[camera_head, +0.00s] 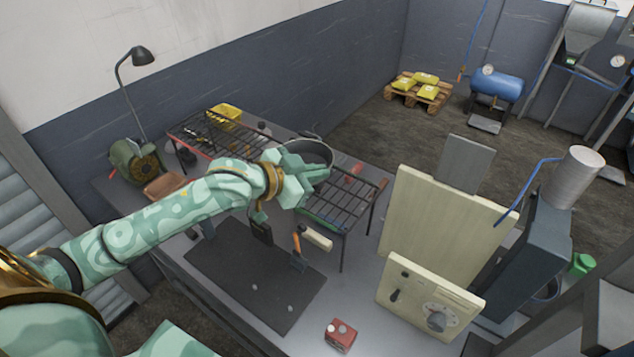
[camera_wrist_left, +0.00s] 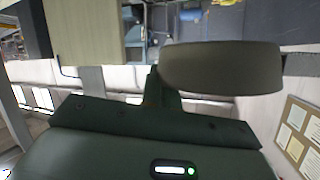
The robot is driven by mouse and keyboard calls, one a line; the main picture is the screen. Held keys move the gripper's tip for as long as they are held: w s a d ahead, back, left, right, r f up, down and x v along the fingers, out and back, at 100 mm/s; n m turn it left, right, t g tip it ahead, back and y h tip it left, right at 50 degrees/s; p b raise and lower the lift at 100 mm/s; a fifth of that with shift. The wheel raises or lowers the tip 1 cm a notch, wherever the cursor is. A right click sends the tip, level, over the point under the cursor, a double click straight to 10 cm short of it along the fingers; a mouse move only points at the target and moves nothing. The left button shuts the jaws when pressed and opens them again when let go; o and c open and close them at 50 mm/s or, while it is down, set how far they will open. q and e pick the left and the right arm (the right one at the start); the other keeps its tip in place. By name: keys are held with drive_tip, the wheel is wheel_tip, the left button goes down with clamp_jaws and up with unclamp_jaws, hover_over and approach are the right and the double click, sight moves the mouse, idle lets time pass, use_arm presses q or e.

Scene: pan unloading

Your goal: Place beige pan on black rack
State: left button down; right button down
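The pan (camera_head: 317,150), dark grey-beige in this light, is at my left gripper (camera_head: 300,168), partly hidden behind it in the head view. In the left wrist view the pan (camera_wrist_left: 222,70) shows as a broad, dull side wall just beyond the gripper fingers (camera_wrist_left: 160,92). The gripper appears shut on the pan's edge or handle; the exact contact is hidden. A black wire rack (camera_head: 350,203) stands on the table below and right of the gripper. The pan appears above the rack's far left part. My right gripper is out of view.
Another black rack (camera_head: 205,131) with a yellow item (camera_head: 226,113) stands at the table's back left. A dark mat (camera_head: 235,275) lies in front. A beige control panel (camera_head: 430,300) and a tall board (camera_head: 440,215) stand right of the rack. A red box (camera_head: 340,335) sits near the front.

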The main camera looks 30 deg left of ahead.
use_arm(q)
drive_tip(key=b, duration=0.2)
hover_over(317, 194)
wheel_tip(317, 194, down, 7)
drive_tip(key=shift+s+r, duration=0.15)
wheel_tip(317, 194, down, 3)
drive_tip(key=shift+f, duration=0.2)
drive_tip(key=c, duration=2)
unclamp_jaws()
drive_tip(key=shift+f, duration=0.15)
drive_tip(key=o, duration=0.3)
